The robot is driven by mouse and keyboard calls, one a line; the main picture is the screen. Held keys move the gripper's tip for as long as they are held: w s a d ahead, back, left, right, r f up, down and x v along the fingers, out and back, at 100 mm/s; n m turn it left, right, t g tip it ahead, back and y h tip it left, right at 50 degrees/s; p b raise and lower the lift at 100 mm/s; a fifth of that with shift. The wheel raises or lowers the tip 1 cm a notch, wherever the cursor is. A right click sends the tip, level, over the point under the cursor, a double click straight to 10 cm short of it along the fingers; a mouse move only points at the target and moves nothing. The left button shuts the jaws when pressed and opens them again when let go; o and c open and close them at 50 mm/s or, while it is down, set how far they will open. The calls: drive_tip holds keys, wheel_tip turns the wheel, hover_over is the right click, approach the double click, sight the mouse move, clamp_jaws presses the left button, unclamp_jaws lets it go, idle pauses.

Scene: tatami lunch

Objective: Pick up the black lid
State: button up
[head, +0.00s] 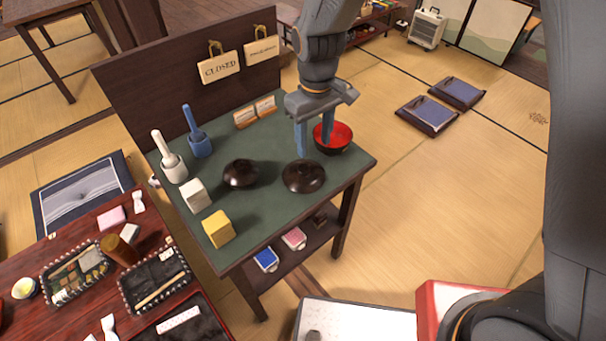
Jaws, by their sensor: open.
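Two dark, rounded, lid-like pieces lie on the green top of the small table. One black lid (303,177) is near the table's front right, and another dark lid-like piece (240,174) is to its left. I cannot tell for sure which one is the task's lid. My gripper (316,150) points down with its blue fingers apart and nothing between them. It is above and behind the right-hand lid.
The green table (215,180) also holds a white block (196,196), a yellow block (218,229), a white mortar-like holder (174,167), a blue one (200,145) and small cards (254,112). A dark panel (150,85) with hanging signs stands behind. A red table (75,245) is at left.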

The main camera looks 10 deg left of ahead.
sight(304, 168)
drive_tip(key=a, duration=0.1)
drive_tip(key=a+f+n, duration=0.1)
drive_tip(key=shift+s+a+f, duration=0.15)
drive_tip(key=shift+a+f, duration=0.15)
drive_tip(key=shift+a, duration=0.1)
drive_tip(key=shift+d+f+p, duration=0.15)
drive_tip(key=shift+f+p, duration=0.6)
drive_tip(key=shift+f, duration=1.15)
drive_tip(key=shift+d+f+p, duration=0.1)
drive_tip(key=shift+f+p, duration=0.6)
drive_tip(key=shift+f, duration=1.15)
drive_tip(key=shift+c, duration=0.5)
drive_tip(key=c, duration=1)
